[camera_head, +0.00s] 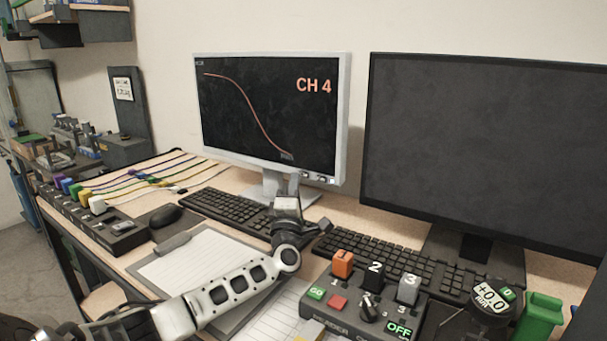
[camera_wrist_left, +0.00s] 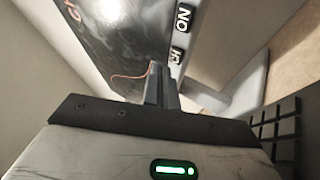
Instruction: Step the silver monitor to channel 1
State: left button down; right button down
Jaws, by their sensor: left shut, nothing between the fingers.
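The silver monitor (camera_head: 345,120) stands at the back left of the desk, with a dark screen showing "CH 4" and a falling curve. Its small buttons (camera_head: 319,178) sit on the lower right bezel. In the left wrist view, the ON label (camera_wrist_left: 183,18) and the CH label (camera_wrist_left: 177,56) show on that bezel. My left gripper (camera_head: 291,182) is shut and empty, with its fingertips up by the monitor's lower edge, left of the buttons. The shut fingers also show in the left wrist view (camera_wrist_left: 158,75), close to the CH label; I cannot tell if they touch. My right gripper is not in view.
A black monitor (camera_head: 480,150) stands at the right. Two keyboards (camera_head: 230,212) lie below the monitors. A clipboard (camera_head: 190,262) lies under my left arm.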

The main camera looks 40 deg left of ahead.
pick_arm(q)
jog(key=s+p, duration=0.1)
jog(key=s, duration=0.1)
jog(key=s+p, duration=0.2)
jog(key=shift+s+d, duration=0.2)
jog(key=shift+s, duration=0.05)
dwell(0.8)
